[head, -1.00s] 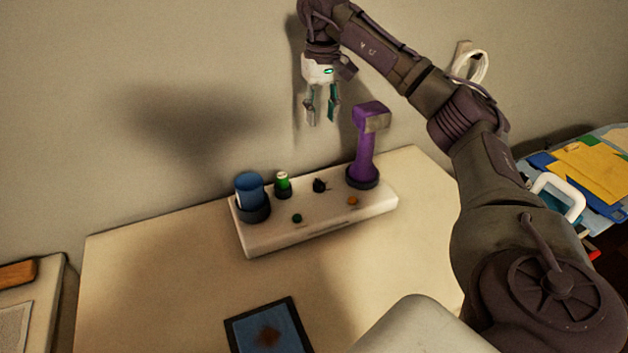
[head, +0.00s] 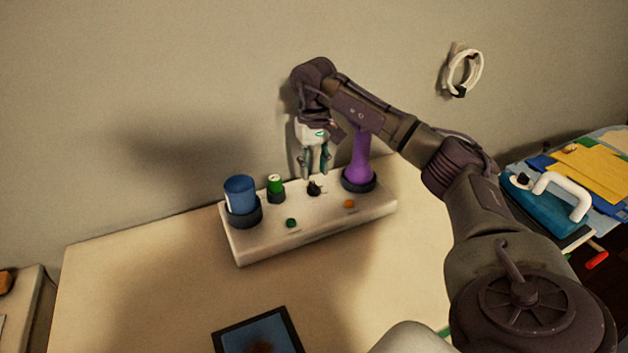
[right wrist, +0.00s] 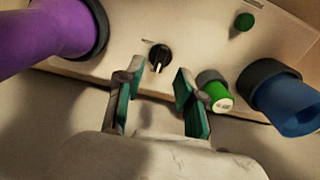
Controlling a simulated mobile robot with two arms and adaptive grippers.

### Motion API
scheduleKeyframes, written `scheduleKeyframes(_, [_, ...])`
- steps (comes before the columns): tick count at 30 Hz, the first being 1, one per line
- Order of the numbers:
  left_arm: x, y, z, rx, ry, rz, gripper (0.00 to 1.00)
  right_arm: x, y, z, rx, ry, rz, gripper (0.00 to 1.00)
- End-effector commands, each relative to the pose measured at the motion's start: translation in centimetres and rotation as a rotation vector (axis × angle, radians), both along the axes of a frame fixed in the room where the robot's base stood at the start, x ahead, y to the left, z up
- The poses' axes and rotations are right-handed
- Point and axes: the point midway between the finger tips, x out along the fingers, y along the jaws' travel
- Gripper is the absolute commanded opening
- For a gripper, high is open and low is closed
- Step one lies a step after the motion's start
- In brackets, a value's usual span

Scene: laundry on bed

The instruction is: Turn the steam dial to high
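The steam dial is the small black knob (head: 314,188) with a pale pointer mark, on top of a white base unit (head: 330,222) on the table. It also shows in the right wrist view as a black knob (right wrist: 159,56) just beyond the fingertips. My right gripper (head: 313,176) hangs pointing down, just above the knob. In the right wrist view its two fingers (right wrist: 156,88) are apart with nothing between them. They look apart from the knob. My left gripper is in neither view.
The purple handheld steamer (head: 360,155) stands beside the knob on the right. A green-capped bottle (head: 275,187) and a blue container (head: 241,196) stand to the left. Green (head: 291,223) and orange (head: 349,204) buttons sit in front. A dark framed tablet (head: 258,335) lies nearer.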

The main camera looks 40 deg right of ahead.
Motion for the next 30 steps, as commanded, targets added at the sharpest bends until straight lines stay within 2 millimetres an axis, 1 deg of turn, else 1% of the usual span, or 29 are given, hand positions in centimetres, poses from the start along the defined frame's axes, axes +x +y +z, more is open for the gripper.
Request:
scheduleKeyframes(1, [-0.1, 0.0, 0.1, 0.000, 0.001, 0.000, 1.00, -0.1, 0.0, -1.0, 0.000, 0.004, 0.000, 0.38])
scheduleKeyframes(3, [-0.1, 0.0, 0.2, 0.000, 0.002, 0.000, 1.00, -0.1, 0.0, -2.0, 0.001, 0.003, 0.001, 0.38])
scheduleKeyframes(7, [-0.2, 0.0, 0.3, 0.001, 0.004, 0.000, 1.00, -0.1, 0.0, -3.4, 0.001, 0.002, 0.001, 0.38])
scheduleKeyframes(12, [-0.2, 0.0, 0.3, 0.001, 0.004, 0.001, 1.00, 0.0, 0.0, -4.0, 0.001, -0.001, 0.001, 0.38])
scheduleKeyframes(19, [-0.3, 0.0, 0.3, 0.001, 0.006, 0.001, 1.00, 0.0, 0.0, -4.1, 0.001, -0.001, 0.001, 0.38])
scheduleKeyframes(23, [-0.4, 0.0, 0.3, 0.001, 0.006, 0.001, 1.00, 0.0, 0.0, -4.1, 0.001, -0.001, 0.001, 0.16])
scheduleKeyframes(24, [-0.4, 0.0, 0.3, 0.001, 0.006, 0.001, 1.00, 0.0, 0.0, -4.1, 0.001, -0.001, 0.001, 0.09])
scheduleKeyframes(26, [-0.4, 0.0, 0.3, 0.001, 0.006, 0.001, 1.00, 0.0, 0.0, -4.1, 0.001, -0.001, 0.001, 0.00])
scheduleKeyframes(30, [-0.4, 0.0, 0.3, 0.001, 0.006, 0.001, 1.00, 0.0, 0.0, -4.1, 0.001, -0.001, 0.001, 0.00])
